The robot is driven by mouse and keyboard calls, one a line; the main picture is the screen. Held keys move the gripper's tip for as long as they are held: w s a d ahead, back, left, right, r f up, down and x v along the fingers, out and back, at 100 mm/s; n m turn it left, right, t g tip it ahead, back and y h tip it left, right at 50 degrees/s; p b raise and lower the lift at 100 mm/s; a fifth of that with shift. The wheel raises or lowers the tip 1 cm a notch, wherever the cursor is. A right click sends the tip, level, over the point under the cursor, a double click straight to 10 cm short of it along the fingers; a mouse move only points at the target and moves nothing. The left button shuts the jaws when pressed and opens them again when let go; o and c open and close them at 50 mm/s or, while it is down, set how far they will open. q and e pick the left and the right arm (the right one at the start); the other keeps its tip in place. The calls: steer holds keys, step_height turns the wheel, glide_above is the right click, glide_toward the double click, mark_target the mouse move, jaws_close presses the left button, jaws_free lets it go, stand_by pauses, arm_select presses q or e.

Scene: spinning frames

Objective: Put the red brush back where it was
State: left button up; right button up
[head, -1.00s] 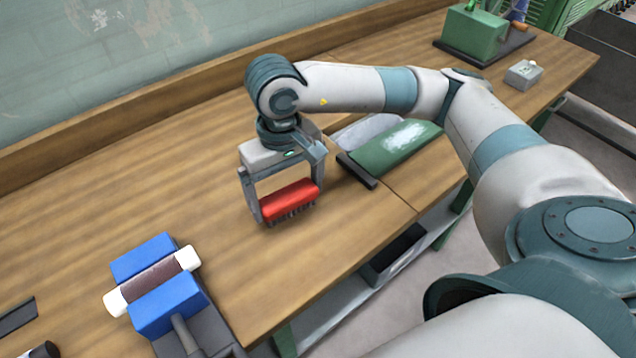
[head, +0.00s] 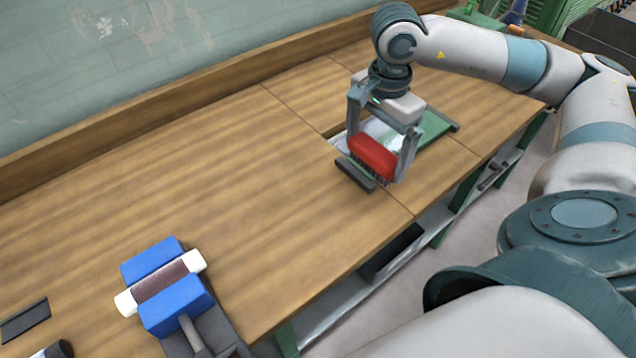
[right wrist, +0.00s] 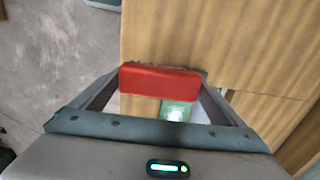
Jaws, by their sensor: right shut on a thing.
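The red brush (head: 372,156) is held between the fingers of my right gripper (head: 379,160), its dark bristles pointing down. It is in the air in front of the green panel, near a small dark block, and hides part of both. In the right wrist view the red brush (right wrist: 160,81) spans the gap between the fingers, with wood and a bit of green beyond it. My left gripper is not in view.
A blue vise-like holder (head: 176,305) with a white-capped roller (head: 163,283) stands at the front left. The middle of the wooden bench (head: 230,160) is clear.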

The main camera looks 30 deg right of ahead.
stand_by(0.3)
steer(key=w+a+f, duration=0.2)
steer(key=w, duration=0.1)
steer(key=w+a+f, duration=0.2)
steer(key=w, duration=0.1)
steer(key=w+a+f, duration=0.3)
steer(key=shift+w+a, duration=0.1)
steer(key=shift+w, duration=0.05)
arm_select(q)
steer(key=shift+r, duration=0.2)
arm_select(e)
steer(key=shift+f, duration=0.3)
step_height(320, 180, down, 3)
steer(key=shift+r+b, duration=0.1)
steer(key=shift+b, duration=0.3)
steer(key=shift+f, duration=0.3)
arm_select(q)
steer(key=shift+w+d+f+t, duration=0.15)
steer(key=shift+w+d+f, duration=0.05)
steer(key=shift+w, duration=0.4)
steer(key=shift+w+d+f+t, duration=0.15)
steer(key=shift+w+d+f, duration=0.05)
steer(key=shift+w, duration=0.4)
